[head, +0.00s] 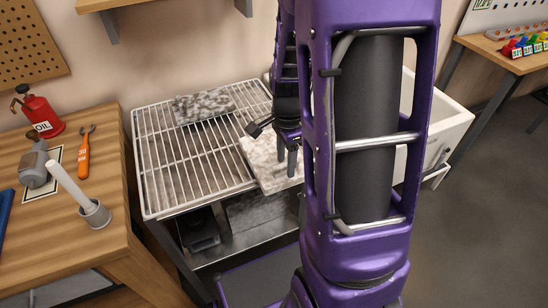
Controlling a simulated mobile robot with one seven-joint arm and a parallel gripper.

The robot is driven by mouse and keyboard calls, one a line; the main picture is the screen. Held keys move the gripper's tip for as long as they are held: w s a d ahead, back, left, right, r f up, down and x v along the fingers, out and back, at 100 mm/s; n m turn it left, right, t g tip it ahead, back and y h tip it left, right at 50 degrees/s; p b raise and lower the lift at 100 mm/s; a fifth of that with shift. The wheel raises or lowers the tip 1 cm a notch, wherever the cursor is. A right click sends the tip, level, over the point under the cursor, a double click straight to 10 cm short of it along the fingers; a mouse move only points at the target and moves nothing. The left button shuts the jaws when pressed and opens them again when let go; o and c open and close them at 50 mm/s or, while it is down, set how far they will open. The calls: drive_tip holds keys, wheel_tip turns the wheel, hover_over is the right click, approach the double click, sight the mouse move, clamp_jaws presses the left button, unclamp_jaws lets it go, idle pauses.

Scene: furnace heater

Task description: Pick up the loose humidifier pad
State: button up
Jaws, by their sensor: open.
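A mottled grey-white pad (203,106) lies at the back of the white wire rack (143,170). A second, paler mottled slab (262,160) lies at the rack's right side, partly hidden behind my gripper and arm. I cannot tell for sure which one is the loose humidifier pad. My gripper (287,162) is open, with its fingers pointing down over or just above the paler slab. The picture does not show clearly whether the fingertips touch it. My purple arm hides the right part of that slab.
A wooden bench (125,222) on the left holds a red oil can (38,115), an orange wrench (83,155) and a grey cup with a rod (96,213). A white basin (447,125) stands behind my arm. The floor at right is clear.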

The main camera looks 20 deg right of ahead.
drive_tip(key=shift+f, duration=0.7)
clamp_jaws()
idle(0.9)
